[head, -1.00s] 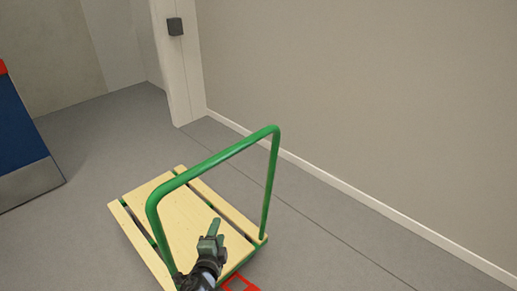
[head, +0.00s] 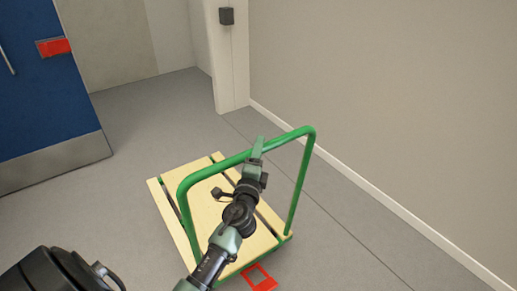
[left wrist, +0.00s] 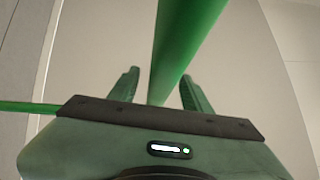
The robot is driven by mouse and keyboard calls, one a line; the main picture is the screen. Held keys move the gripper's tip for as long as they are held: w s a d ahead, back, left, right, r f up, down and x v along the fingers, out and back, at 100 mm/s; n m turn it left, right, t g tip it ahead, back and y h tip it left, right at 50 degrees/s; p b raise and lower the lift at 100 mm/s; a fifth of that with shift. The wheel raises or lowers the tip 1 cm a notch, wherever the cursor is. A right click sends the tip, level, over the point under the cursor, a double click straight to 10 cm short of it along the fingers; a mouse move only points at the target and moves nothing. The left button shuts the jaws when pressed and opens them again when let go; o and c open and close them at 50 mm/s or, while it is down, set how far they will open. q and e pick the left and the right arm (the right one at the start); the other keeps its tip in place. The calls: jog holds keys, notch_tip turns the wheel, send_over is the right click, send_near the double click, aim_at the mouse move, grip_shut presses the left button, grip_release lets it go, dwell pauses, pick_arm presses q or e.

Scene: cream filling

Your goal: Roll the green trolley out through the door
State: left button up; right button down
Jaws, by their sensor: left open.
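The green trolley has a pale wooden slatted deck (head: 212,207) and a green tube handle (head: 301,190) that stands up at its near end. My left gripper (head: 257,148) is at the top bar of the handle. In the left wrist view the green bar (left wrist: 178,50) runs between the two open fingers (left wrist: 158,88); I cannot tell whether they touch it. A blue door (head: 45,90) with a grey kick plate and a red plate stands open at the left. My right gripper is not in view.
A white door post (head: 228,60) with a dark box (head: 227,16) stands beyond the trolley. A beige wall (head: 400,90) with a white skirting runs along the right. A red floor marking (head: 260,278) lies by the trolley's near end. Grey floor beyond the deck is clear.

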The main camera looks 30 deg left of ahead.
pick_arm(q)
jog(key=shift+w, duration=0.1)
grip_shut()
jog(key=shift+f, duration=0.1)
dwell(1.3)
